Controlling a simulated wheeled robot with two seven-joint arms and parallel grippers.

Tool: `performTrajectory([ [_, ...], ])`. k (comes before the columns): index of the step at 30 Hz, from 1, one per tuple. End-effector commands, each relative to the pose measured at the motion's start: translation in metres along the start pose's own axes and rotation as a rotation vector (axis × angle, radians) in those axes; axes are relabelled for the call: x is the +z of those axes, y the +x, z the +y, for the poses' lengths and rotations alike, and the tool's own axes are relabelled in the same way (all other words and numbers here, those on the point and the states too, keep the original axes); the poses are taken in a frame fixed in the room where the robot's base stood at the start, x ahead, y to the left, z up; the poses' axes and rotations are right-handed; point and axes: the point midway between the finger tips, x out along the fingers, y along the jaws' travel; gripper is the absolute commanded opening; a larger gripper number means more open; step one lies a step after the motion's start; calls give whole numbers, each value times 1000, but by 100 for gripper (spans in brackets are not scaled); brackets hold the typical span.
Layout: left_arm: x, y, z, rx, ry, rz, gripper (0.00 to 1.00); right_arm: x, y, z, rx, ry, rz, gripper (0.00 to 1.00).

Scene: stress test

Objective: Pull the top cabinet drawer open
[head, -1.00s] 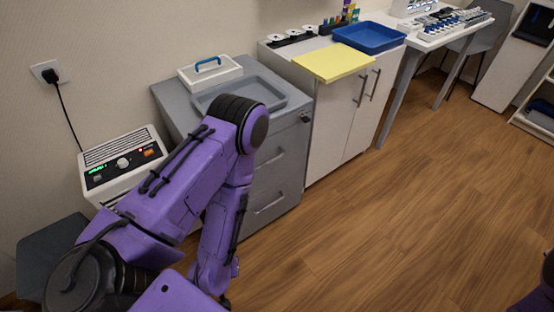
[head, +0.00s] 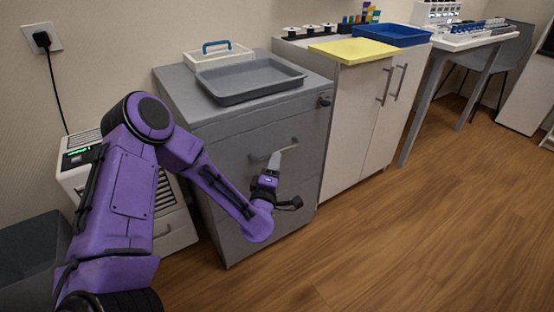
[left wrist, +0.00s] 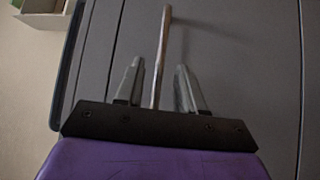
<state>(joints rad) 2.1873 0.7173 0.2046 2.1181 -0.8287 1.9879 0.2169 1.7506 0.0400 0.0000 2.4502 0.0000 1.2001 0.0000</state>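The grey drawer cabinet (head: 225,150) stands against the wall, its drawers looking shut. A slim metal bar handle (head: 258,157) crosses the front of its upper drawer. My left gripper (head: 274,160) is at this handle, its fingers hiding part of the bar. In the left wrist view, the handle (left wrist: 164,45) runs between the two fingers of the open left gripper (left wrist: 160,88), with gaps on both sides. The grey drawer face (left wrist: 235,45) fills most of that view. My right gripper is not in view.
A grey tray (head: 250,92) and a white box with a blue handle (head: 215,56) sit on the cabinet. A lock (head: 324,101) juts near its upper right corner. A white cabinet (head: 350,130) adjoins on the right. The wooden floor (head: 400,240) in front is clear.

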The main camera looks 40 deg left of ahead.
Motion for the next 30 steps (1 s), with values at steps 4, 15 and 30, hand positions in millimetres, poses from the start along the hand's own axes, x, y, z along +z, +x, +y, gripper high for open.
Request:
performTrajectory([
  [4,0,24,-1,0,1,1,38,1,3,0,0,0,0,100],
  [15,0,34,-1,-3,0,-1,38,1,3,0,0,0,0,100],
  [30,13,35,-2,-3,2,-4,0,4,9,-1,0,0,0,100],
])
